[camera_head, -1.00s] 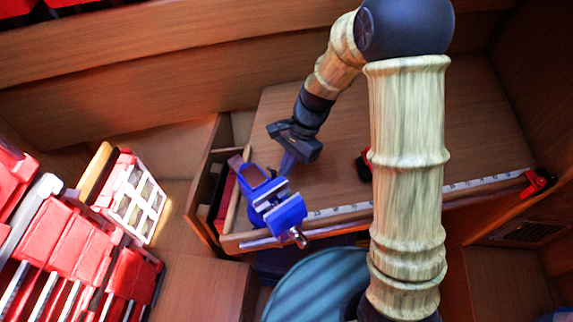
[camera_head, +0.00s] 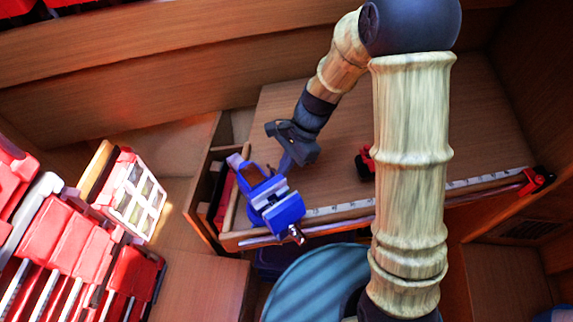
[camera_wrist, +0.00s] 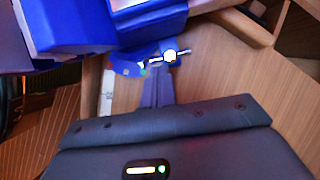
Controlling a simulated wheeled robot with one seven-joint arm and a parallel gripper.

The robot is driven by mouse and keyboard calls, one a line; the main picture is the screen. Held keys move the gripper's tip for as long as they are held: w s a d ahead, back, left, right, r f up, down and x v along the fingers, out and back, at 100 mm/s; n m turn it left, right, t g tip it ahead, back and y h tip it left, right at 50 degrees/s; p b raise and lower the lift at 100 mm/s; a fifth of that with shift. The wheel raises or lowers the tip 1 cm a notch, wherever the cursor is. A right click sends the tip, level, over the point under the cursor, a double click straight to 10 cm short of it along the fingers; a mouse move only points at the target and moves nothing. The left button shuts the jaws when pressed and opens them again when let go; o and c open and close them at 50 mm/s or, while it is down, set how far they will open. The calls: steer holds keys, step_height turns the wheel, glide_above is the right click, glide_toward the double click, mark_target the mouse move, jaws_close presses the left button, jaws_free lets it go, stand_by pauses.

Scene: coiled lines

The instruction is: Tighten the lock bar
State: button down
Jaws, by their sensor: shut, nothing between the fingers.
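A blue bench vise (camera_head: 278,208) is at the front left corner of the wooden worktop. Its blue body also fills the upper left of the wrist view (camera_wrist: 75,25). A thin metal bar with a bright round head, which looks like the lock bar (camera_wrist: 169,56), shows low on the vise in the wrist view. The head view does not show this bar clearly. My gripper (camera_head: 289,163) points down just behind the vise. In the wrist view its shut fingers (camera_wrist: 158,75) reach close to the bar. I cannot tell whether they touch it.
A ruler strip (camera_head: 340,209) runs along the worktop's front edge. A small red and black clamp (camera_head: 366,163) lies on the worktop (camera_head: 440,120), and another red clamp (camera_head: 537,181) is at the right. Red cases (camera_head: 70,240) stand at left. A teal round top (camera_head: 320,285) is in front.

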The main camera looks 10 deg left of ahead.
steer(key=shift+w+a+r, duration=0.3)
steer(key=shift+w+a, duration=0.1)
steer(key=shift+a, duration=0.1)
steer(key=shift+w+a+f, duration=0.1)
steer(key=shift+w+a, duration=0.05)
steer(key=b+v, duration=0.2)
steer(key=v, duration=1.5)
steer(key=shift+d+r, duration=0.25)
steer(key=shift+d, duration=0.1)
steer(key=s+d+f+n+t+h, duration=0.2)
steer(key=s+d+f+n+t, duration=0.1)
steer(key=s+d+f+n, duration=0.2)
steer(key=s+d+f+n+t+h, duration=0.2)
steer(key=s+d+f+n+t, duration=0.1)
steer(key=d, duration=0.7)
steer(key=shift+s+f+n, duration=0.85)
steer(key=shift+f+n, duration=0.05)
